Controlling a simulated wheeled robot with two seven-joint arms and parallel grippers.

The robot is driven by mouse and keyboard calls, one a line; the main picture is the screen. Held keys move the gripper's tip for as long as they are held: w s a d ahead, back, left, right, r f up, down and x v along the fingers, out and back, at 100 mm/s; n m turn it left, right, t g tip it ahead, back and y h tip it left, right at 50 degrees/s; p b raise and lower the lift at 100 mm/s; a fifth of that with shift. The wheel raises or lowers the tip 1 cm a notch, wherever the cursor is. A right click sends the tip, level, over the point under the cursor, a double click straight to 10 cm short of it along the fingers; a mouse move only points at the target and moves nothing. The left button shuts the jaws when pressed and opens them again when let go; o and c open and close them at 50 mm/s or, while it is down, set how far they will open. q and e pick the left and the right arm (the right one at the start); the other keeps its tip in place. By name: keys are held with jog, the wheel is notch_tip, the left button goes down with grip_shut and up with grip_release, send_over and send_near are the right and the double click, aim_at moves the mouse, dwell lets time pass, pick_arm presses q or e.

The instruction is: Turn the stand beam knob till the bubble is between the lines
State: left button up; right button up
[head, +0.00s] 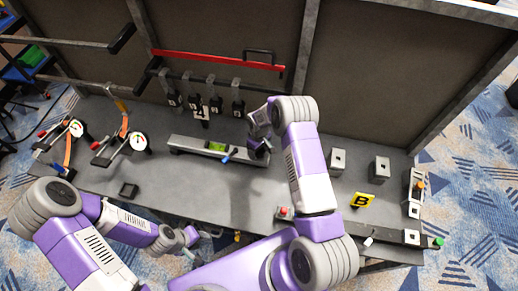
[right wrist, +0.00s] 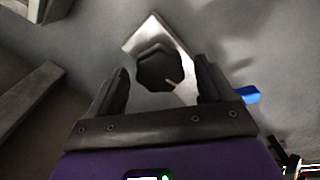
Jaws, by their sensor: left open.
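The stand beam (head: 188,144) is a grey bar on the bench, with a green bubble vial (head: 216,147) set in it. The bubble and its lines are too small to read. My right gripper (right wrist: 162,85) is open, with a finger on each side of the knob and gaps showing. In the head view my right gripper (head: 261,148) is at the beam's right end and hides the knob. My left gripper (head: 191,238) is open and empty near the bench's front edge.
A blue-tipped lever (head: 226,158) stands in front of the beam. Two dial gauges (head: 76,128) (head: 138,141) with orange handles are at left. Black-tagged weights hang behind the beam.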

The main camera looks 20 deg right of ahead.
jog(key=c, duration=1)
